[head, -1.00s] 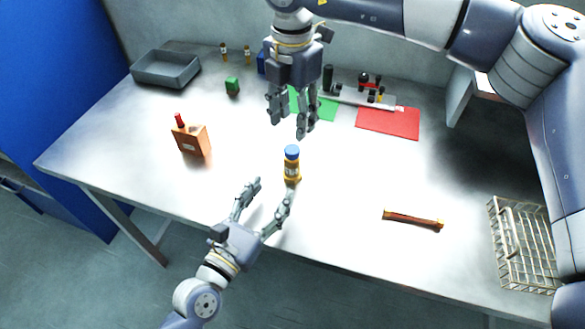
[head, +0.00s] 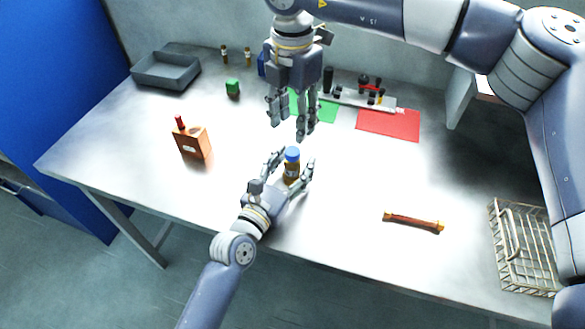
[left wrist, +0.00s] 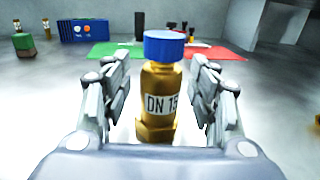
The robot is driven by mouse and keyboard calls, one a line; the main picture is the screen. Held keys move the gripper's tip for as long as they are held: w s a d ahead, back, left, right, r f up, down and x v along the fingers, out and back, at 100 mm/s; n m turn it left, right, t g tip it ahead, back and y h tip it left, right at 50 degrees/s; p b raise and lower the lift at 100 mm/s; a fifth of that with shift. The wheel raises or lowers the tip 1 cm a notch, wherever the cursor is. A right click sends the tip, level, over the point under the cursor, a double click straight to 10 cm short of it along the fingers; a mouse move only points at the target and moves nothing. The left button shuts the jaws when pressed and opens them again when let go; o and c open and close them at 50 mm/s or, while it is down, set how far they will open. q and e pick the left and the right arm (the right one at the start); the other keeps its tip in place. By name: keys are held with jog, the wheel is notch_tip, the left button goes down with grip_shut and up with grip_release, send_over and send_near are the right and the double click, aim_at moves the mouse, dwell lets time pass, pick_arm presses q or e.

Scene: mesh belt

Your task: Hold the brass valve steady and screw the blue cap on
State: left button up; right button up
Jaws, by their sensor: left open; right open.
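The brass valve (head: 291,172) stands upright near the front middle of the table, with the blue cap (head: 292,154) on its top. How far the cap is threaded cannot be told. My left gripper (head: 293,168) is open around the valve, one finger on each side. In the left wrist view the valve (left wrist: 158,100), labelled "DN 15", stands between the two fingers (left wrist: 160,90) with gaps on both sides, and the cap (left wrist: 164,46) shows above them. My right gripper (head: 292,133) is open and points down, above and slightly behind the cap, empty.
Green (head: 325,111) and red (head: 388,124) mats lie at the back.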

pick_arm(q)
grip_shut()
pick_arm(e)
jog(key=shift+n, duration=0.3)
